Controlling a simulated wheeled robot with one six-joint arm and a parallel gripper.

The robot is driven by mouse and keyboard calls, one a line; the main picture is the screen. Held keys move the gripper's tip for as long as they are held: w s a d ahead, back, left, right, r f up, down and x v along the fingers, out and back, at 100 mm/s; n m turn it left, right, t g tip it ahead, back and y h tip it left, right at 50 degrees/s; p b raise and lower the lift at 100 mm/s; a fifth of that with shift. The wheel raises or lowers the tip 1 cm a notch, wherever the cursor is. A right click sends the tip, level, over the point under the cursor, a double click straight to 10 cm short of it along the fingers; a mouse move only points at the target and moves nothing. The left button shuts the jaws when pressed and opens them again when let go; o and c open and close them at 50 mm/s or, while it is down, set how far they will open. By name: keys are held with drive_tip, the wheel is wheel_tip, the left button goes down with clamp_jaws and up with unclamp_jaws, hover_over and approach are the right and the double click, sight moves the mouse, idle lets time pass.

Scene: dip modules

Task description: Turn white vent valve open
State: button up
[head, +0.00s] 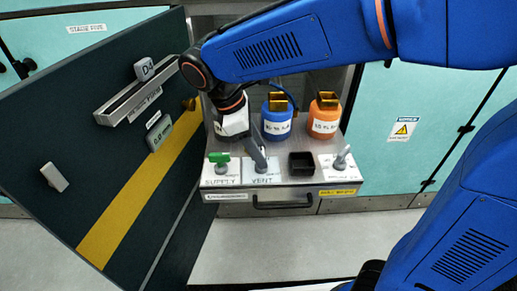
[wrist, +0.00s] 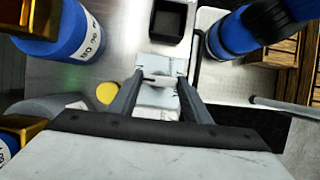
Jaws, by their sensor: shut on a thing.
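The white vent valve stands on the front of the metal shelf, behind its VENT label, and is mostly covered by my gripper (head: 259,160) in the head view. In the wrist view the white valve handle (wrist: 161,79) lies crosswise between the fingertips of my gripper (wrist: 160,80), which is shut on it. The handle's angle is hard to read in the head view. A green SUPPLY valve (head: 220,158) is just left of it. Another valve with a grey-white handle (head: 342,158) stands at the right end of the shelf.
A black square cup (head: 301,164) sits right of the vent valve. A blue bottle (head: 277,124) and an orange bottle (head: 323,117) stand behind. A dark open door panel (head: 110,100) with a yellow stripe fills the left. A drawer handle (head: 282,201) is below the shelf.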

drive_tip(key=o, duration=1)
drive_tip(key=shift+o, duration=0.2)
drive_tip(key=v, duration=1.7)
drive_tip(key=shift+r, duration=0.25)
drive_tip(key=shift+d, duration=0.1)
